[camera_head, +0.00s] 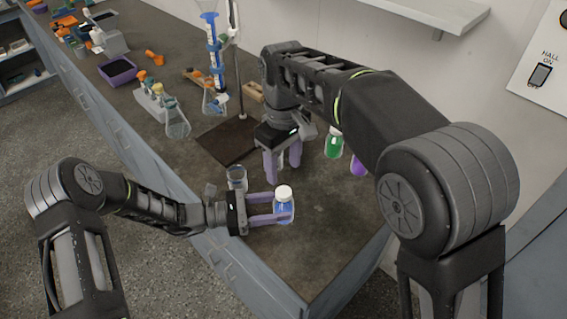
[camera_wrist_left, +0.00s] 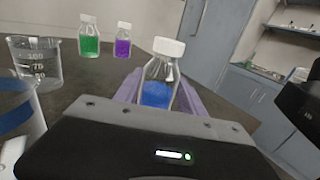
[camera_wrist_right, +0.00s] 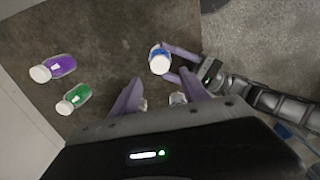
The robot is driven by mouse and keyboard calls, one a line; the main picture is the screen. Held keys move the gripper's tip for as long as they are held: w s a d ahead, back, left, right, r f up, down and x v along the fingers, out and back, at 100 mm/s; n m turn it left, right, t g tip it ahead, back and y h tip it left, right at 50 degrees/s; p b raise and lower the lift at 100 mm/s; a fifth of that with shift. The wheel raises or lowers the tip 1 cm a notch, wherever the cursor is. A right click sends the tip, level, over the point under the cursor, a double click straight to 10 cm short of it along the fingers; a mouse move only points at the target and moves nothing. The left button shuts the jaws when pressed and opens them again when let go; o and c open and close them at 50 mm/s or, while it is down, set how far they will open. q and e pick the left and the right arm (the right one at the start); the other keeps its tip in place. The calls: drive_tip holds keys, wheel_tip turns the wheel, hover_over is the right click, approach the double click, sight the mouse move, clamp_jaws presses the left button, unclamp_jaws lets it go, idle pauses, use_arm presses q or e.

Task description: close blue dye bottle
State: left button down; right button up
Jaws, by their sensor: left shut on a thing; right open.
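The blue dye bottle (camera_head: 284,207) is a small clear bottle with blue liquid and a white cap (camera_head: 284,192) on its neck. My left gripper (camera_head: 272,206) is shut on the bottle's body near the counter's front edge. The bottle and cap also show between the fingers in the left wrist view (camera_wrist_left: 156,94). How tightly the cap sits cannot be told. My right gripper (camera_head: 284,168) is open over the counter, behind and slightly left of the bottle, fingers pointing down. In the right wrist view, the bottle (camera_wrist_right: 160,62) lies beyond its fingertips, apart from them.
A green bottle (camera_head: 333,144) and a purple bottle (camera_head: 358,166), both white-capped, stand at the back right. A glass beaker (camera_head: 237,178) stands beside my left gripper. A stand with a blue column (camera_head: 213,50), flasks and a purple tray (camera_head: 118,72) are farther back.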

sight(284, 192)
drive_tip(key=shift+f, duration=4)
drive_tip(key=shift+c, duration=0.2)
clamp_jaws()
drive_tip(key=shift+m, duration=0.8)
drive_tip(key=shift+o, duration=1)
unclamp_jaws()
wheel_tip(284, 192, up, 12)
